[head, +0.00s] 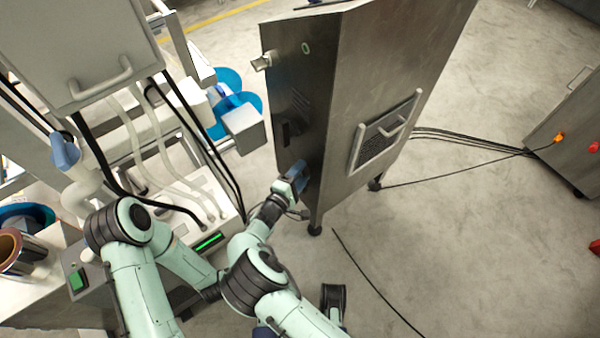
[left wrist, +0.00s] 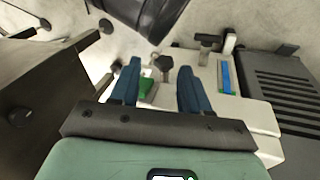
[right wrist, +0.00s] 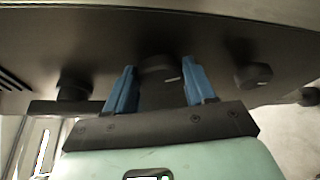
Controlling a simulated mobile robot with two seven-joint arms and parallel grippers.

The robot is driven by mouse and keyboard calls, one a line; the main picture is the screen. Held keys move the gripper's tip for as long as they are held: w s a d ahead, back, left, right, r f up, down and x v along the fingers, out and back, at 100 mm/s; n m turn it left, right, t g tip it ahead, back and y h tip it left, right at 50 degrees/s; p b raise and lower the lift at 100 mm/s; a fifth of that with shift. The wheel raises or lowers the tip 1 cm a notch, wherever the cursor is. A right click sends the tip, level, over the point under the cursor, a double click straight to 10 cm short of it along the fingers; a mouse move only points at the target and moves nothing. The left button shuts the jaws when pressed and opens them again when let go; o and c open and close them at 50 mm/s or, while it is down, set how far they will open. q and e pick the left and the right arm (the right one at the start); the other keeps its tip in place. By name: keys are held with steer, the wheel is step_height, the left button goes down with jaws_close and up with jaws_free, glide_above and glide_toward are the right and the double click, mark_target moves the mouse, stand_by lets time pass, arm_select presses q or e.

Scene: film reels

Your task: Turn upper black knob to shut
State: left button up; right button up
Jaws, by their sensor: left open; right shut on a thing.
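My right gripper (head: 296,178) is at the lower part of the steel cabinet's dark narrow face (head: 296,110). In the right wrist view its blue fingers (right wrist: 161,92) are shut on a black knob (right wrist: 158,68), one finger on each side. The knob has a short pale mark. Other dark knobs stand on the panel to the left (right wrist: 72,88) and right (right wrist: 254,76). I cannot tell from the frames which is the upper one. My left gripper (left wrist: 158,88) is open and empty in the left wrist view; I cannot make it out in the head view.
A white machine with hoses (head: 150,130) and a grey box (head: 80,45) stands left. A green button box (head: 77,280) and film reel (head: 15,250) are lower left. Cables (head: 470,145) cross the floor to another cabinet (head: 570,125). Floor right of the cabinet is mostly clear.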

steer(key=m, duration=0.1)
steer(key=m+t, duration=0.1)
steer(key=m, duration=0.1)
steer(key=shift+f+b, duration=0.3)
steer(key=shift+b, duration=0.05)
arm_select(q)
steer(key=shift+w+a+f, duration=0.2)
steer(key=shift+a+f, duration=0.2)
steer(key=shift+f, duration=0.35)
arm_select(e)
steer(key=shift+m+t+h, duration=0.3)
steer(key=shift+m+h, duration=0.1)
steer(key=shift+m, duration=0.5)
steer(key=o, duration=1)
steer(key=shift+o, duration=0.2)
